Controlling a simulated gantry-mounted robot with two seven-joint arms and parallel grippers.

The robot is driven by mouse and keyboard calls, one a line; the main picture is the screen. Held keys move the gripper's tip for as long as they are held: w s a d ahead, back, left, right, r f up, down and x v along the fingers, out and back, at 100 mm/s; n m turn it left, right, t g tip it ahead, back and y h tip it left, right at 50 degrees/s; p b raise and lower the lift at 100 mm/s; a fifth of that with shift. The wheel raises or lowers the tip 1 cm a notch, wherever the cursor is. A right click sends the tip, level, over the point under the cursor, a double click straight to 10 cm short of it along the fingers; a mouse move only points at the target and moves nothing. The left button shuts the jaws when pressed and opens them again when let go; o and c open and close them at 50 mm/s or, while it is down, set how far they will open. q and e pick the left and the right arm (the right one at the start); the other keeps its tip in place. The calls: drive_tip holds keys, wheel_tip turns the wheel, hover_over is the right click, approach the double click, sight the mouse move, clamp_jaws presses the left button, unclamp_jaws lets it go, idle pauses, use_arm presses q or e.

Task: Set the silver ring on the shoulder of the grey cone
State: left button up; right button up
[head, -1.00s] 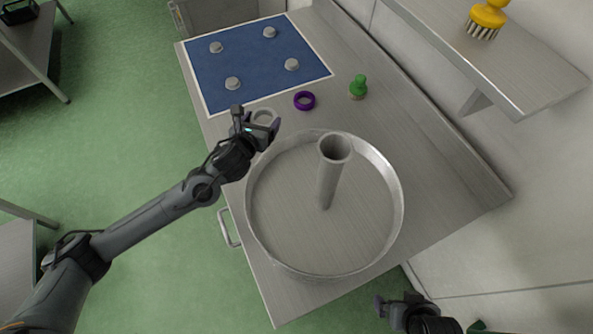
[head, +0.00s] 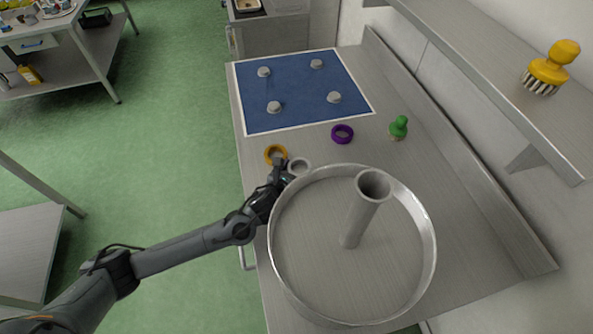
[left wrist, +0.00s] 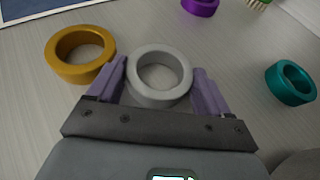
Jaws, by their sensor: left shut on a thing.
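The silver ring (head: 299,167) is beside the rim of a round metal pan; the left wrist view shows it too (left wrist: 160,76). My left gripper (head: 288,174) is shut on this ring, with a purple finger on each side. I cannot tell whether the ring touches the table. A tall, hollow grey post (head: 360,218), wider at its open top, stands inside the pan, to the right of the gripper. It is the thing most like a grey cone; nothing is around it. My right gripper is not in view.
The pan's raised rim (head: 430,222) lies beside the gripper. An orange ring (head: 276,153), a purple ring (head: 342,134), a teal ring (left wrist: 291,82) and a green-handled brush (head: 398,128) are nearby. A blue mat (head: 300,93) holds several grey knobs. A shelf (head: 480,62) overhangs at right.

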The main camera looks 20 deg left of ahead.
use_arm(q)
drive_tip(key=o, duration=0.9)
drive_tip(key=shift+f, duration=0.1)
drive_tip(key=shift+r, duration=0.25)
drive_tip(key=shift+o, duration=0.5)
drive_tip(key=p+v, duration=0.1)
drive_tip(key=v, duration=1)
drive_tip(key=shift+f, duration=0.1)
drive_tip(key=shift+o, duration=0.4)
drive_tip(key=shift+s+a+r, duration=0.1)
drive_tip(key=shift+s+r, duration=0.1)
drive_tip(key=shift+s, duration=0.25)
